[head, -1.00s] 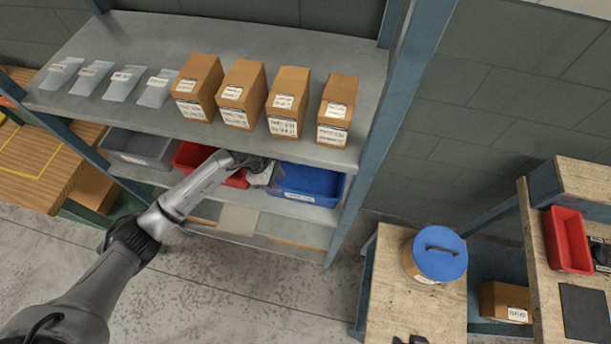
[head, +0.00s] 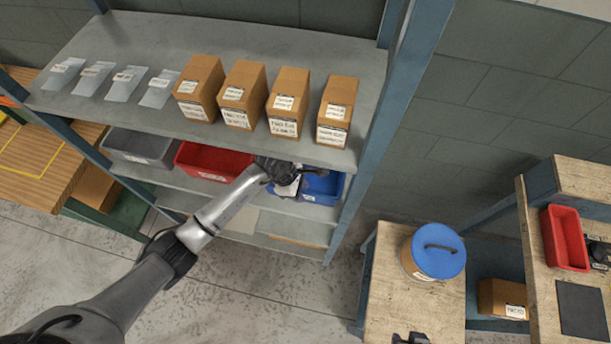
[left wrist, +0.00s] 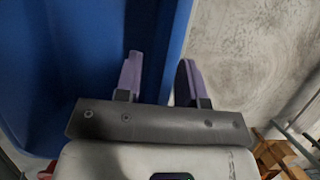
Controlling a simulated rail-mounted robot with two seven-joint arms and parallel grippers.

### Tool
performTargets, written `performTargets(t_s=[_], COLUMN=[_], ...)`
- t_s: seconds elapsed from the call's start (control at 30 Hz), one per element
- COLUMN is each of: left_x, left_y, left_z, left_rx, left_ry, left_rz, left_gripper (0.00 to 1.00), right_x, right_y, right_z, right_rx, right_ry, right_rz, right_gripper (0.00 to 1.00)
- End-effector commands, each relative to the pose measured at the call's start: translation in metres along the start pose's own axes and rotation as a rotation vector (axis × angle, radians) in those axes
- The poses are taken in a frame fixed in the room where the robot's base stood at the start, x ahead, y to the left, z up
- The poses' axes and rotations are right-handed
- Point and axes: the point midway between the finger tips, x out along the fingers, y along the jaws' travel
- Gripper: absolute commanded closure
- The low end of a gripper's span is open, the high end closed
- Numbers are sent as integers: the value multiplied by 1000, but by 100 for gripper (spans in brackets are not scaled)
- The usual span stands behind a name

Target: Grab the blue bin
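The blue bin (head: 326,188) sits on the middle shelf of the rack, right of the red bin, with its left part hidden by my left gripper (head: 298,176). In the left wrist view the blue bin (left wrist: 75,60) fills the left side. There the two fingers of my left gripper (left wrist: 160,72) are apart, one over the bin and one beyond its edge, with the bin's edge running between them. Whether they touch it I cannot tell. A small dark piece at the bottom edge of the head view may be my right gripper; its state does not show.
A red bin (head: 212,161) and a grey bin (head: 142,148) stand left on the same shelf. The top shelf (head: 250,45) above holds several cardboard boxes and flat bags. A blue rack post (head: 385,125) stands close right of the blue bin. A blue-lidded tub (head: 438,254) stands on a bench.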

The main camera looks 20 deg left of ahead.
Motion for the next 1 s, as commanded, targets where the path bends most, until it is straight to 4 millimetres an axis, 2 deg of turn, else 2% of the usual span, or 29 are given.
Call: performTargets(t_s=[0.27,0.63,1.0], left_x=[2,1,2], left_y=[0,0,-1], left_z=[0,0,-1], left_rx=[0,0,-2], left_ry=[0,0,0], left_rz=[0,0,-2], left_gripper=[65,100,100], right_x=[0,0,0], right_y=[1,0,-2], right_z=[0,0,-1], right_rx=[-2,2,7], right_ry=[0,1,1], right_rz=[1,-1,-6], right_gripper=[57,57,57])
